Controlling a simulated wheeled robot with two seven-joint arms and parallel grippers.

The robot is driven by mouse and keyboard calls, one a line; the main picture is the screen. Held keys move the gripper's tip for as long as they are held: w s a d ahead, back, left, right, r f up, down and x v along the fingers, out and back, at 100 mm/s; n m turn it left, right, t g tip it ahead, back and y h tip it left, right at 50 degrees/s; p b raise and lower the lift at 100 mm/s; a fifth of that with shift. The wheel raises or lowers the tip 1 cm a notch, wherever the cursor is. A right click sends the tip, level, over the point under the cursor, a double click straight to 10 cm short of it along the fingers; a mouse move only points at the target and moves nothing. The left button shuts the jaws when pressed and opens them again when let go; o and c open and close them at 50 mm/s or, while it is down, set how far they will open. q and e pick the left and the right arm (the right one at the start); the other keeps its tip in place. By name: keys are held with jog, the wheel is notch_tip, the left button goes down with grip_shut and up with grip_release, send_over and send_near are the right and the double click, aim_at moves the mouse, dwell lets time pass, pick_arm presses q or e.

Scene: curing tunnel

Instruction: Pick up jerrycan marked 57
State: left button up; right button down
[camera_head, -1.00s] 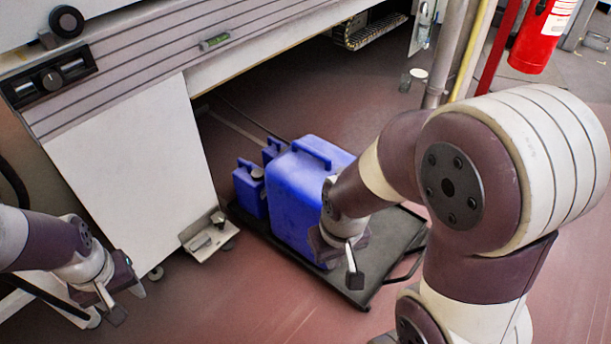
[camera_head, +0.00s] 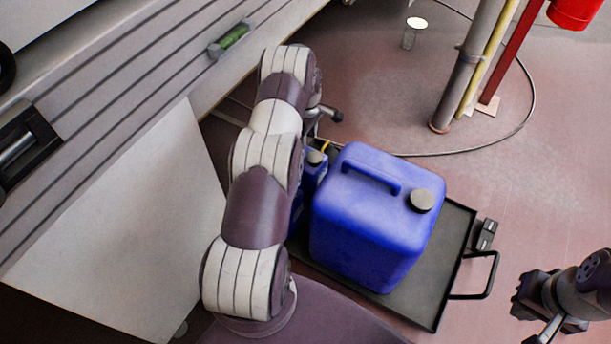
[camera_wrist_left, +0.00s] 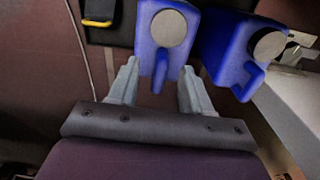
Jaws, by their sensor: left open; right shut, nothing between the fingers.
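A large blue jerrycan (camera_head: 370,215) with a grey cap stands on a black tray (camera_head: 432,292). A smaller blue jerrycan (camera_head: 314,172) stands to its left, and another is mostly hidden behind my left arm. No number is legible. My left gripper (camera_head: 322,114) is at the far side of the small cans, partly hidden. In the left wrist view its open fingers (camera_wrist_left: 160,67) lie on either side of the lower part of one small capped jerrycan (camera_wrist_left: 165,28); I cannot tell if they touch. A second small jerrycan (camera_wrist_left: 238,45) is to the right. My right gripper (camera_head: 536,318) is shut and empty at lower right.
The machine's white panel (camera_head: 120,220) borders the left. A tray handle (camera_head: 488,290) sticks out right, beside a small black object (camera_head: 485,235). A post (camera_head: 468,75) and floor cable (camera_head: 530,105) stand beyond. Floor at right is mostly clear.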

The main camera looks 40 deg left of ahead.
aim_at(316, 166)
pick_arm(q)
jog(key=f, duration=0.1)
jog(key=f+b, duration=0.2)
jog(key=f, duration=0.1)
jog(key=shift+s+a, duration=0.1)
jog(key=shift+s, duration=0.15)
jog(key=shift+f, duration=0.35)
jog(key=shift+r, duration=0.2)
grip_shut()
dwell(0.5)
